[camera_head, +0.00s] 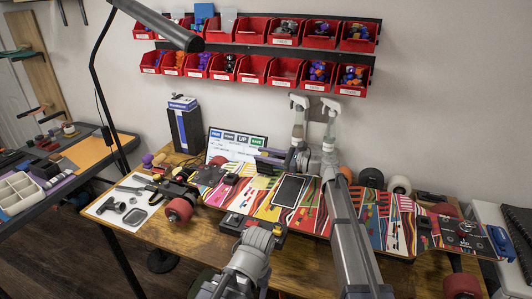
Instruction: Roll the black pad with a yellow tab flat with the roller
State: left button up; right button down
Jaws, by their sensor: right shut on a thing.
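A black rectangular pad (290,190) with a pale border lies on the colourful board (320,214); I cannot make out a yellow tab on it. My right gripper (271,161) is above the board's far edge, behind and left of the pad. It is shut on a slim thing with a purple part, which seems to be the roller (270,151); its far end is hard to make out. My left gripper (252,224) is low over the board's near edge, left of the pad; its fingers are too small and dark to read. My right forearm hides part of the board.
A tool mat (105,219) with pliers lies on the table's left. A black box (186,130) and a sign (237,144) stand behind the board. Red wheels (180,209) stick out at its left end. Red bins (255,69) hang on the wall.

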jog(key=shift+s+a+n, duration=0.1)
jog(key=shift+s+n, duration=0.3)
jog(key=shift+s+a+f, duration=0.15)
jog(key=shift+s, duration=0.4)
jog(key=c, duration=0.6)
grip_release()
jog(key=shift+c, duration=0.2)
jog(key=shift+v, duration=3.85)
